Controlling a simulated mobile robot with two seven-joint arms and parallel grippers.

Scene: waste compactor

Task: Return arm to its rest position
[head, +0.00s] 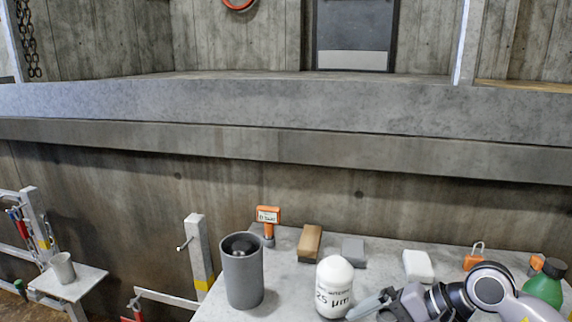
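My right arm comes in at the lower right, over the front right of the grey table (285,285). Its gripper (368,304) points left, with its fingertips close beside the lower part of a white round-topped bottle (334,284) marked "25 µm". I cannot tell whether the fingers touch the bottle, or whether they are open or shut. My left gripper is not in view.
On the table stand a dark grey cylinder (242,280), an orange-headed tool (268,217), a brown block (310,241), a grey block (353,251), a white block (418,266), an orange padlock (473,261) and a green bottle (545,285). A side shelf (85,282) holds a cup (63,268).

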